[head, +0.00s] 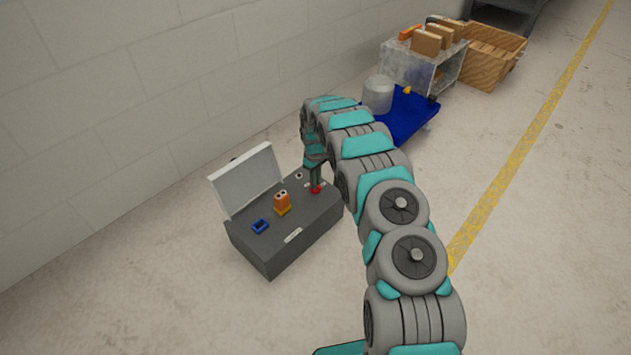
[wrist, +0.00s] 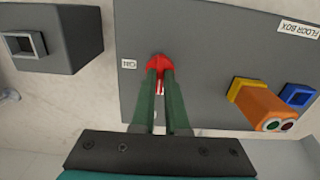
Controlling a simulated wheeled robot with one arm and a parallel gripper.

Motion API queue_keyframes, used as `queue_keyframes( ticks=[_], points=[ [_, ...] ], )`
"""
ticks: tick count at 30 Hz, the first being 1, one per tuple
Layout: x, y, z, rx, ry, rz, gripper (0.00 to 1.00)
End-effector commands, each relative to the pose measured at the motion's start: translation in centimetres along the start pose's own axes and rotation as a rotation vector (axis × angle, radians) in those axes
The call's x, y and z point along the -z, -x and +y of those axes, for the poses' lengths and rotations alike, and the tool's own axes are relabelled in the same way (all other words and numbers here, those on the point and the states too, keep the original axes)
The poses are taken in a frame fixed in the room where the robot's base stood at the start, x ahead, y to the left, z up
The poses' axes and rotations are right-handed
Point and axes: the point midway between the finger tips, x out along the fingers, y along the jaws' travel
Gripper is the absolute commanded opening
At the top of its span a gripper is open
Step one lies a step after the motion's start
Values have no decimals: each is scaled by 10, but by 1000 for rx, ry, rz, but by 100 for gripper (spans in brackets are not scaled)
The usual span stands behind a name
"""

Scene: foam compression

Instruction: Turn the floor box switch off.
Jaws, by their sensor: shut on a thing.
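The floor box (head: 290,235) is a dark grey box by the wall with a light lid (head: 246,178) standing open at its back left. Its grey top panel (wrist: 210,55) fills much of the wrist view. A red switch (wrist: 159,63) sits on the panel beside a small white label. My gripper (wrist: 160,75) is shut on the red switch, its two green fingers close together over it. The switch is partly hidden by the fingers. In the head view, my gripper (head: 315,188) reaches down to the right part of the box top.
An orange plug (wrist: 262,106) with a yellow base and a blue socket (wrist: 299,96) are on the same panel, right of my gripper in the wrist view. A blue cart (head: 408,115), a metal shelf (head: 410,68) and a wooden crate (head: 492,55) stand farther back. Floor on the right is clear.

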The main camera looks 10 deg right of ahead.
Motion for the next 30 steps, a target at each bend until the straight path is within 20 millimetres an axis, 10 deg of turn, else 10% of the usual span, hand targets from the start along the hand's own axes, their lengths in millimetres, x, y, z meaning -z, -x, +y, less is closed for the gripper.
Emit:
queue_keyframes(
  ticks=[9,20,30],
  points=[
    [0,0,0,0,0,0,42],
    [0,6,0,-1,0,1,42],
    [1,55,1,-2,-1,4,42]
  ],
)
